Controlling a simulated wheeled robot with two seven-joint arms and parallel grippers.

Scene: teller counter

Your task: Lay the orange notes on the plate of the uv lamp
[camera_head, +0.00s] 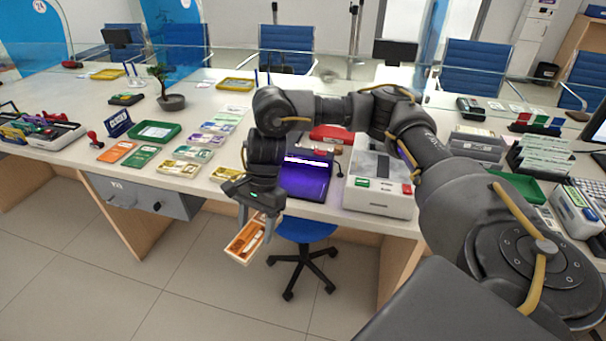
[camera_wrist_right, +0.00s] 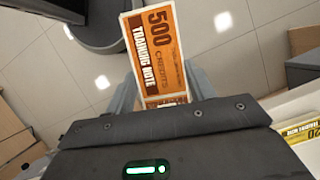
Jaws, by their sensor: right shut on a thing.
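My right gripper (camera_head: 256,222) is shut on the orange notes (camera_head: 246,240), held in the air in front of the counter's front edge. In the right wrist view the orange notes (camera_wrist_right: 156,52) stick out from between the two fingers, with "500" and "TRAINING NOTE" printed on them. The uv lamp (camera_head: 304,176) stands on the counter behind and to the right of the gripper, glowing purple. My right arm hides part of it. My left gripper does not show.
A white machine (camera_head: 378,198) stands right of the lamp. Note bundles (camera_head: 186,160), a green tray (camera_head: 155,132) and a potted plant (camera_head: 171,101) are to the left. A blue chair (camera_head: 305,230) is below the counter edge. Glass panels stand at the back.

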